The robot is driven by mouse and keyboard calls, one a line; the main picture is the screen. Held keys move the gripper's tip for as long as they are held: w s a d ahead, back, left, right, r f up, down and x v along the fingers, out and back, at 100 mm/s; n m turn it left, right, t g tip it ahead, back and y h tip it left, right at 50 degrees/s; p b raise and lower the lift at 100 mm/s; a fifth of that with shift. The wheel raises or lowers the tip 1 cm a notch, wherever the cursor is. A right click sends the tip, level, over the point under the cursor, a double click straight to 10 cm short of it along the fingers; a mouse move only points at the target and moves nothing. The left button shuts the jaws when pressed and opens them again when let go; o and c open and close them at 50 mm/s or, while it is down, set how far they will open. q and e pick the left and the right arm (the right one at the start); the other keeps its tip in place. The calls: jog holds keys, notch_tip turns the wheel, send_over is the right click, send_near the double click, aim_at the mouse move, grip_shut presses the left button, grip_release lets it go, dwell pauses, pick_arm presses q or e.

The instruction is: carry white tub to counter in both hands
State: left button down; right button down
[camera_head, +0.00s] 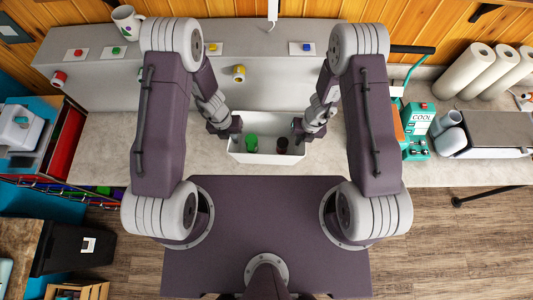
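The white tub (266,158) is in front of my body, between my two arms. A green item (250,143) and a dark reddish item (282,144) are inside it. My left gripper (236,127) is at the tub's left end, and my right gripper (298,128) is at its right end. Both seem to touch the end walls near the rim. The fingertips are too small and partly hidden to show whether they are closed. I cannot tell whether the tub rests on the beige counter (110,150) or is held just above it.
A teal machine (418,130) and white rolls (468,70) are at right. Bare counter lies left of the tub.

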pick_arm(q)
jog(key=shift+f, duration=0.1)
pick_arm(e)
jog(key=shift+f, duration=0.15)
